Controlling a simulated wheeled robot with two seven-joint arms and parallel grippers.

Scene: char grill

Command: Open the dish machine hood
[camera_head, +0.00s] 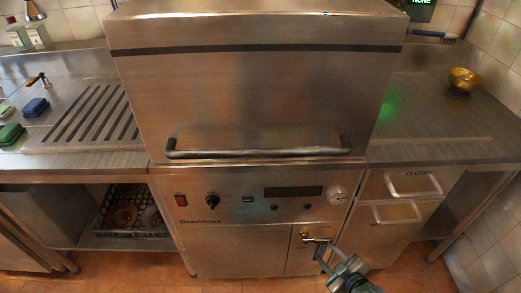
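The dish machine hood (250,90) is a large stainless steel box in the middle of the camera_head view. It is down, its lower edge resting at the top of the control panel. A dark bar handle (258,153) runs across the lower front of the hood. My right gripper (328,249) is at the bottom, right of centre, well below the handle and in front of the lower cabinet. Its two fingers look apart with nothing between them. My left gripper is out of view.
The control panel (232,205) with knobs and a red switch sits below the hood. A ribbed drainboard (70,145) with sponges is at left. A steel counter (450,125) with a brass bowl (464,79) is at right, above drawers with pale handles (414,185).

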